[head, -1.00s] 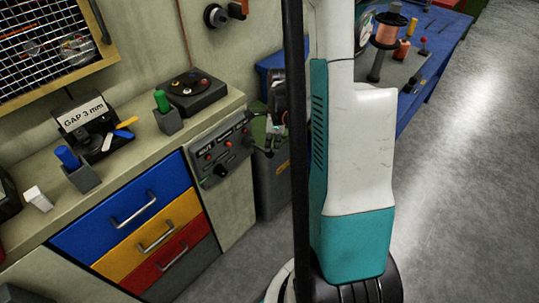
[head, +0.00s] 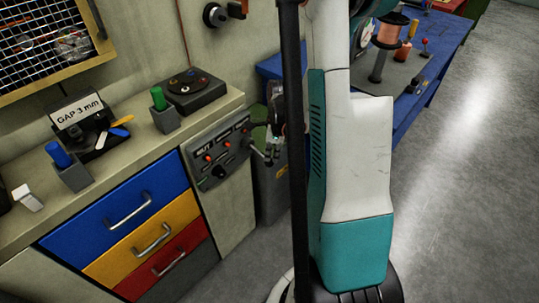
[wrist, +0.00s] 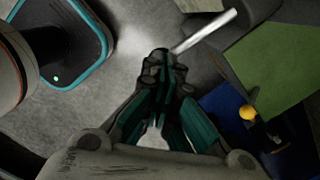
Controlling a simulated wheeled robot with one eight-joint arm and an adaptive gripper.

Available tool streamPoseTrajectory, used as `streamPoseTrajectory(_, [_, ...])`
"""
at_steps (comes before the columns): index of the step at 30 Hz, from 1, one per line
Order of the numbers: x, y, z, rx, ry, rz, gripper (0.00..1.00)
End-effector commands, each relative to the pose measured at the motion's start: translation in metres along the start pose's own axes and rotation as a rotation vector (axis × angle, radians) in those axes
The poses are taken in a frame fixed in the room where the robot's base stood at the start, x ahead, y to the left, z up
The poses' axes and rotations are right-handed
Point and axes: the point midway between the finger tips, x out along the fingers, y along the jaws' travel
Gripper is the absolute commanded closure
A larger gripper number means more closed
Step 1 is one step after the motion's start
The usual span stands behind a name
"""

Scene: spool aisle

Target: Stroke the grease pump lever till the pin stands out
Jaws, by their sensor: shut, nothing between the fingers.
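A pale metal lever rod (wrist: 204,32) crosses the upper wrist view, running from a dark round body at the top right down to my fingertips. In the head view the lever (head: 258,152) is a short thin rod beside the right end of the control panel, sloping down to the right. My gripper (wrist: 163,62) is shut and empty, its tips at or against the lever's free end; contact cannot be told for sure. In the head view my gripper (head: 271,152) is partly hidden behind a black post. I cannot make out the pin.
The control panel (head: 219,150) with red knobs is left of my gripper. The bench drawers (head: 128,207) are further left. A grey bin (head: 272,190) stands below my gripper. A blue table (head: 432,68) with spools is at the back right. The floor at right is clear.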

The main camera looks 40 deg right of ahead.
Motion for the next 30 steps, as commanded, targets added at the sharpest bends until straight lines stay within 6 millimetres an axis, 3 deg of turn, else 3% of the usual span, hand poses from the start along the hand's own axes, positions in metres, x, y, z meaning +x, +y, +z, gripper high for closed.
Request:
streamPoseTrajectory(10, [-0.002,0.0,-0.003,0.001,0.001,0.001,1.0])
streamPoseTrajectory(18, [-0.014,0.0,-0.029,0.003,0.001,0.0,1.0])
streamPoseTrajectory(30, [-0.02,0.0,-0.029,0.0,0.0,0.0,1.0])
